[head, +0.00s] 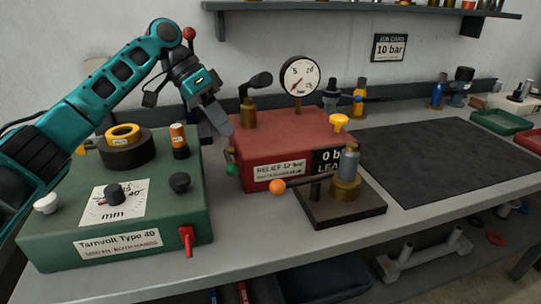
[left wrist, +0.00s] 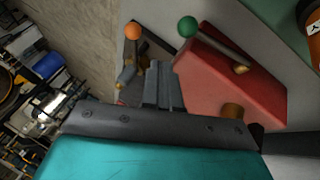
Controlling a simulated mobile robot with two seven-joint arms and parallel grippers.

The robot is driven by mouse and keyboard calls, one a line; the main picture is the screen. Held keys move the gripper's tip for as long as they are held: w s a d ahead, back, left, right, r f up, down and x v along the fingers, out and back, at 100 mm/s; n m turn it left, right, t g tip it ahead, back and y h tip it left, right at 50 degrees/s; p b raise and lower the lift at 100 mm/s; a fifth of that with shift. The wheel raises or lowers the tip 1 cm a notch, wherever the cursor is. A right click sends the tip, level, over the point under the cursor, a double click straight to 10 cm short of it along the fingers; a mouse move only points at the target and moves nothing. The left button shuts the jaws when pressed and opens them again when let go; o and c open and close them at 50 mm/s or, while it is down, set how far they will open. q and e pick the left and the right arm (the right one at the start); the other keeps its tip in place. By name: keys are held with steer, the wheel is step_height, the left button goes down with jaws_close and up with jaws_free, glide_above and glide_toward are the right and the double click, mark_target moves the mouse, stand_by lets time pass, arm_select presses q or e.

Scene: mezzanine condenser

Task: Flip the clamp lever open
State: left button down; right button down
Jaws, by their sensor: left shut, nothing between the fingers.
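A lever with an orange ball (head: 278,187) reaches left from a brass fitting (head: 345,188) on a dark base plate (head: 335,214); its orange ball also shows in the left wrist view (left wrist: 133,30). A lever with a green ball (head: 232,169) sits at the left side of the red box (head: 262,140); the green ball also shows in the left wrist view (left wrist: 187,27). I cannot tell for certain which is the clamp lever. My left gripper (head: 226,128) is shut and empty, above the green ball and apart from the orange one. My right gripper is out of view.
A green box (head: 150,215) marked Tarnvolt Type 40, with knobs and a red tap (head: 187,239), stands left. A gauge (head: 299,77) rises behind the red box. A dark mat (head: 435,155) to the right is bare. The bench's front edge is close.

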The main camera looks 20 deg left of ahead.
arm_select(q)
steer(key=shift+w+r, duration=0.15)
steer(key=shift+w, duration=0.15)
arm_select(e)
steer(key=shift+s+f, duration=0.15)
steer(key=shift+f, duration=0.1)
arm_select(q)
steer(key=s+d+r+x, duration=0.1)
steer(key=s+x, duration=0.1)
steer(key=x, duration=1)
steer(key=shift+d+b, duration=0.4)
steer(key=shift+d, duration=0.05)
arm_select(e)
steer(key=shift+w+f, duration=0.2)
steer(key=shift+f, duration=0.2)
arm_select(q)
steer(key=shift+s, duration=0.1)
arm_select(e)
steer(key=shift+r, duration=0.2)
